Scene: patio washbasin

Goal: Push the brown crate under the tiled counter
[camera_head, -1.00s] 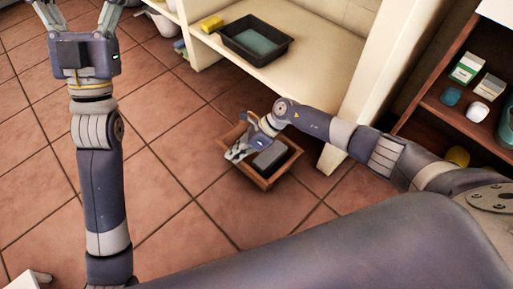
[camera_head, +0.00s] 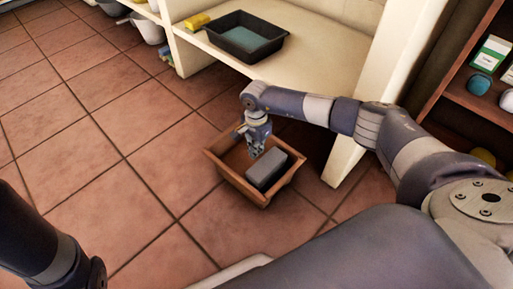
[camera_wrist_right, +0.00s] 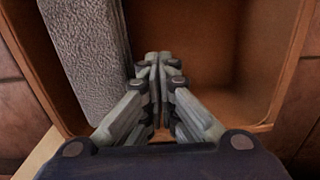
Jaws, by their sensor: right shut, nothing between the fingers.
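The brown crate (camera_head: 228,178) stands on the floor in front of the cream counter unit (camera_head: 300,62), just left of its front leg. A grey block (camera_head: 267,168) lies in the crate; it also shows at the left in the wrist view (camera_wrist_right: 85,55). My right gripper (camera_head: 256,154) points down over the crate's inside, beside the block. In the wrist view its fingers (camera_wrist_right: 158,60) are together and empty, with the crate's inner wall (camera_wrist_right: 210,50) beyond them. Whether they touch the crate I cannot tell. My left gripper is out of view; only part of that arm shows.
A black tray (camera_head: 219,43) and a yellow sponge (camera_head: 197,21) sit on the unit's low shelf. The unit's leg (camera_head: 347,165) stands close right of the crate. A brown shelf (camera_head: 465,100) is at the right. The tiled floor to the left is clear.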

